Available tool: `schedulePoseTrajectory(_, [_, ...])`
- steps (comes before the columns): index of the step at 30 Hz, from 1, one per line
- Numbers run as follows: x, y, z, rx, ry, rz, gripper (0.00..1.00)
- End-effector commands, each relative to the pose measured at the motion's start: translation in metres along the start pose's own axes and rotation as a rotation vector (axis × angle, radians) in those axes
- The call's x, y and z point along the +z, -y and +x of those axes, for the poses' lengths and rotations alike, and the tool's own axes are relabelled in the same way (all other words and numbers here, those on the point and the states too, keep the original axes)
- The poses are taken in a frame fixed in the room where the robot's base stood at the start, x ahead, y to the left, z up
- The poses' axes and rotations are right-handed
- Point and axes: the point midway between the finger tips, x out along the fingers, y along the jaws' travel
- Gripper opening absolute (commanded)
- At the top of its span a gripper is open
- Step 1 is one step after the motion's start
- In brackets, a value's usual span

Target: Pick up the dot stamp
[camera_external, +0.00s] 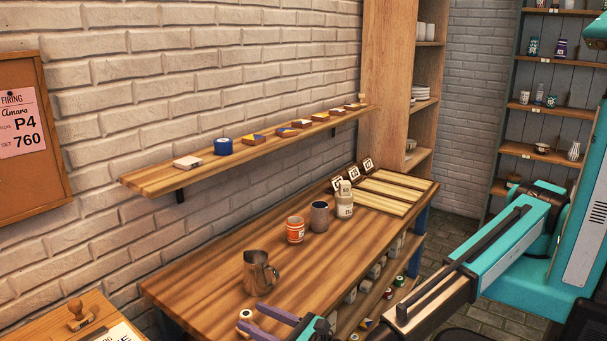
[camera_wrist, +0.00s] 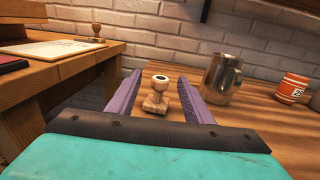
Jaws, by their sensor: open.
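A small wooden stamp (camera_wrist: 156,103) with a black ring and pale centre on top stands upright on the table, and I take it for the dot stamp. It also shows near the table's front edge in the external view (camera_external: 245,315). My gripper (camera_wrist: 160,78) is open, with its purple fingers on either side of the stamp in the wrist view and a gap on each side. In the external view my gripper (camera_external: 259,319) is low at the bottom edge, partly cut off. Whether the fingers are level with the stamp is hard to tell.
A metal pitcher (camera_external: 258,272) stands just beyond the stamp, with an orange striped mug (camera_external: 295,229) and a grey mug (camera_external: 319,216) further back. Another wooden stamp (camera_external: 79,313) is on the left desk. A wall shelf (camera_external: 240,153) hangs above.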

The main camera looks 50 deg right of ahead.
Motion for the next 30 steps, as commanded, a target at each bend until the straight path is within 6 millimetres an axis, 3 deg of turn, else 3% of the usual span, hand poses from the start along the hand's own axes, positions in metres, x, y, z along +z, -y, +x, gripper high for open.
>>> schedulePoseTrajectory(6, [0.000, -0.001, 0.024, 0.000, 0.001, -0.001, 0.46])
schedulePoseTrajectory(22, [0.000, 0.000, 0.032, -0.001, 0.000, -0.001, 0.46])
schedulePoseTrajectory(30, [-0.002, 0.001, 0.062, -0.002, 0.000, 0.000, 0.46])
